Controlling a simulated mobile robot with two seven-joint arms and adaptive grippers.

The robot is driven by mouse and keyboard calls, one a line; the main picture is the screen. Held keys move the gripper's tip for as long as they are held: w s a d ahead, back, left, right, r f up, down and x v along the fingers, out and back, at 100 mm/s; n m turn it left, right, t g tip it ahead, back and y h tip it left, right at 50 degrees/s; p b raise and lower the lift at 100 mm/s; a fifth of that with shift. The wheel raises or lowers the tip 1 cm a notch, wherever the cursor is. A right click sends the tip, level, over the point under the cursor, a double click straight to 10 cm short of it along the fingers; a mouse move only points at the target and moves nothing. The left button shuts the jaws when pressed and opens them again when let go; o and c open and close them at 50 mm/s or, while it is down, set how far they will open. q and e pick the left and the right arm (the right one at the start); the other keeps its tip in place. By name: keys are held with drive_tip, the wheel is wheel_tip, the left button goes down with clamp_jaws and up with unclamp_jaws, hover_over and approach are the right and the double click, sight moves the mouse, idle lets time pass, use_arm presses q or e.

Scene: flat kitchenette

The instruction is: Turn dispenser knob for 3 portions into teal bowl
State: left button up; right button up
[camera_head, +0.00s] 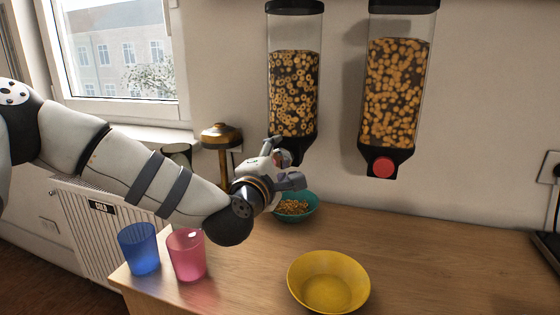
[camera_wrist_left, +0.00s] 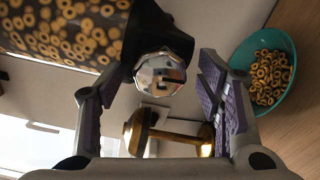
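The left dispenser (camera_head: 293,90) hangs on the wall, holding ring-shaped cereal. Its knob (camera_wrist_left: 163,76) is a shiny faceted metallic one in the left wrist view; in the head view my gripper mostly hides it. My left gripper (camera_head: 287,163) is at the dispenser's base, its fingers spread on either side of the knob; I see no clear contact. The teal bowl (camera_head: 309,214) stands on the counter below the dispenser with cereal rings in it; it also shows in the left wrist view (camera_wrist_left: 289,48). My right gripper is not in view.
A second dispenser (camera_head: 394,90) with a red knob (camera_head: 383,167) hangs to the right. A yellow bowl (camera_head: 329,283), a pink cup (camera_head: 187,255) and a blue cup (camera_head: 140,250) stand on the wooden counter (camera_head: 430,260). A brass-coloured object (camera_head: 222,140) stands behind my left arm.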

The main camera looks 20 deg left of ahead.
use_arm(q)
drive_tip(key=s, duration=1.2)
drive_tip(key=shift+a, duration=0.2)
